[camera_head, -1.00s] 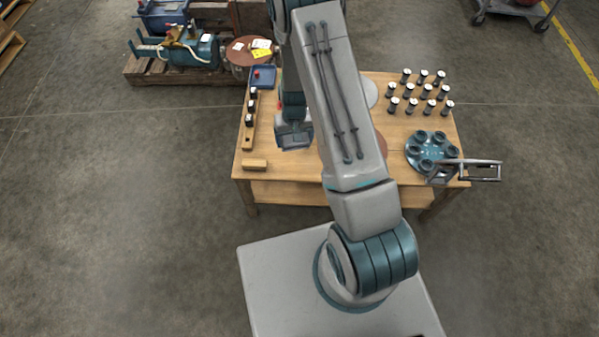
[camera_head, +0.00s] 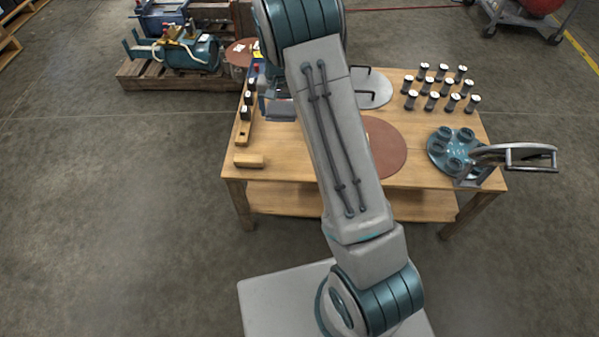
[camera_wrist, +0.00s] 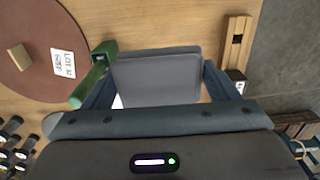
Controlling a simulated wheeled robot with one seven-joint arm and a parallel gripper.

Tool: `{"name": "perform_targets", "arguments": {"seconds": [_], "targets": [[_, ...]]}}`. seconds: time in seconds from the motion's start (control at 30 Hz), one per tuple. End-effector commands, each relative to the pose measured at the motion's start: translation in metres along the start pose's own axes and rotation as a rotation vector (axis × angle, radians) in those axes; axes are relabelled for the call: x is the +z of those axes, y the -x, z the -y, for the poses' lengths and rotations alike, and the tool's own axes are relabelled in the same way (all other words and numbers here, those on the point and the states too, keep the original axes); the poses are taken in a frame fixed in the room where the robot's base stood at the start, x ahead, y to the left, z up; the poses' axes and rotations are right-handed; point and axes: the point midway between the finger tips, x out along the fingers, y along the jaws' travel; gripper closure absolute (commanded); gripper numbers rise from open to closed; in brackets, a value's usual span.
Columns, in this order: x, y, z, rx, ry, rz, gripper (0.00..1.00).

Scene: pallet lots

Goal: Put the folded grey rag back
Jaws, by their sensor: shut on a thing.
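The folded grey rag (camera_wrist: 155,78) is a flat, rounded square between the two blue-grey fingers of my gripper (camera_wrist: 160,88) in the wrist view. My gripper is shut on it, above the wooden table (camera_head: 300,160). The rag's near edge is hidden by the gripper body. In the head view my gripper (camera_head: 280,106) is over the table's left part, partly hidden behind my arm; I cannot make out the rag clearly there.
A green T-shaped object (camera_wrist: 95,75) lies left of the rag, close to one finger. A red-brown disc (camera_head: 385,148), a wooden rack (camera_head: 243,125), a wooden block (camera_head: 249,161), several dark cylinders (camera_head: 440,88) and a blue round holder (camera_head: 440,158) occupy the table. The table's front left is fairly clear.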

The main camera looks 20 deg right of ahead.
Motion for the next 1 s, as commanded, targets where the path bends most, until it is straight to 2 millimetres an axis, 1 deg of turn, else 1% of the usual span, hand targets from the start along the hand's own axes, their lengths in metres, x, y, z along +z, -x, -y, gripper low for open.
{"name": "perform_targets", "arguments": {"seconds": [0.07, 0.17, 0.5, 0.6, 0.73, 0.87, 1.0], "targets": [[0.002, -0.003, -0.001, 0.0, -0.004, -0.001, 0.37], [0.013, -0.011, -0.007, 0.001, -0.006, 0.002, 0.37], [0.073, -0.054, -0.044, 0.0, -0.005, 0.002, 0.37], [0.087, -0.064, -0.053, 0.0, -0.005, 0.001, 0.37], [0.097, -0.069, -0.059, 0.0, -0.004, -0.001, 0.37], [0.1, -0.075, -0.06, 0.0, -0.005, 0.0, 0.37], [0.1, -0.097, -0.06, 0.001, -0.005, 0.001, 0.37]]}}
